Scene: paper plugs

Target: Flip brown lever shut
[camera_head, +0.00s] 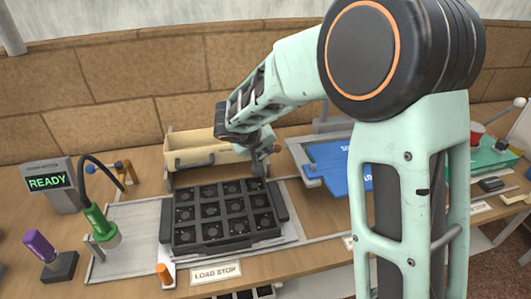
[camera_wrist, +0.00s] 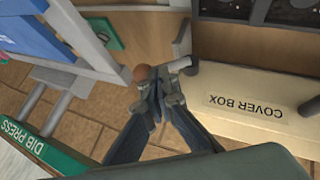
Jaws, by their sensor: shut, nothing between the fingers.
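A round brown knob (camera_wrist: 146,74), which looks like the end of the brown lever, shows in the wrist view right at my gripper's fingertips. A short grey bar (camera_wrist: 184,65) lies just right of the tips. My gripper (camera_wrist: 160,88) is shut and empty, its tips beside or touching the knob; which of these I cannot tell. In the head view my gripper (camera_head: 260,168) points down behind the right back corner of the black tray (camera_head: 212,245), right of the cream box.
The cream cover box (camera_wrist: 262,98) is close on the right in the wrist view. A blue panel (camera_head: 335,168) on a grey press stands right of my gripper in the head view. A READY display (camera_head: 47,182) and green nozzle (camera_head: 100,222) stand at left.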

